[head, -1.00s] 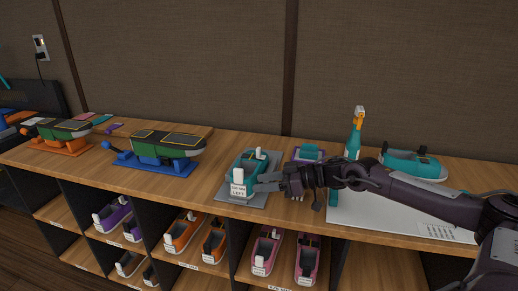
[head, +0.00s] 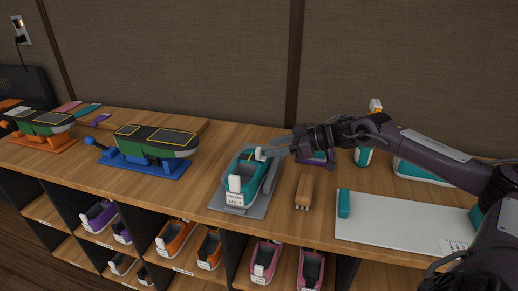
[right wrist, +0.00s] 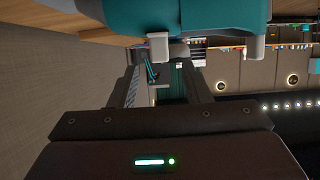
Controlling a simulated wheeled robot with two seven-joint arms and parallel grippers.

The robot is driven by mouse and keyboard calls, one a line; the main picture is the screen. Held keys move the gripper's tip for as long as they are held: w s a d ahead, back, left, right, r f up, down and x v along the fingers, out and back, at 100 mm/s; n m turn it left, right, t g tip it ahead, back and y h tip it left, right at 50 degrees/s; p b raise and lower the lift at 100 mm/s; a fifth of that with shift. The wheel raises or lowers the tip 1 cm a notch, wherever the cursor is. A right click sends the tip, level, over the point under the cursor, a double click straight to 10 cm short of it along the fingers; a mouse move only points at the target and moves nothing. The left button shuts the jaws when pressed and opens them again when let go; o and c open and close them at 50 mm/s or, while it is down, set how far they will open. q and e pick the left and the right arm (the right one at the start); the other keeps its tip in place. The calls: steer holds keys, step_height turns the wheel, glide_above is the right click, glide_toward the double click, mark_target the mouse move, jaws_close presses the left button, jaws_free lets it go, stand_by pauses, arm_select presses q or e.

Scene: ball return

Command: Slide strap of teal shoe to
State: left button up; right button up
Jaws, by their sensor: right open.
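The teal shoe (head: 243,177) sits on a grey mat (head: 258,208) on the wooden counter, with a white tab and a "LEFT" label at its near end. My right gripper (head: 275,150) is at the far right side of the shoe, its fingers extending left over the shoe's far end. In the right wrist view the open fingers (right wrist: 170,88) show, with the teal shoe (right wrist: 190,15) above them and a small white block (right wrist: 158,46) near the fingertips. I cannot tell whether a finger touches the strap. My left gripper is not in view.
A wooden-handled tool (head: 305,190) lies right of the mat. A white board (head: 400,219) with a teal block (head: 344,203) is further right. A blue-based shoe form (head: 150,150) is left. Shelves with shoes are below.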

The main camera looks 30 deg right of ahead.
mark_target(259, 149)
steer(key=x, duration=0.5)
steer(key=shift+w+p, duration=0.15)
steer(key=shift+p, duration=0.15)
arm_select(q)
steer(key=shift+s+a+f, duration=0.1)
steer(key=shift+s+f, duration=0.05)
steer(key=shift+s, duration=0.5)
arm_select(e)
steer(key=shift+w+a+f, duration=0.2)
steer(key=shift+a+f, duration=0.05)
steer(key=shift+c, duration=0.4)
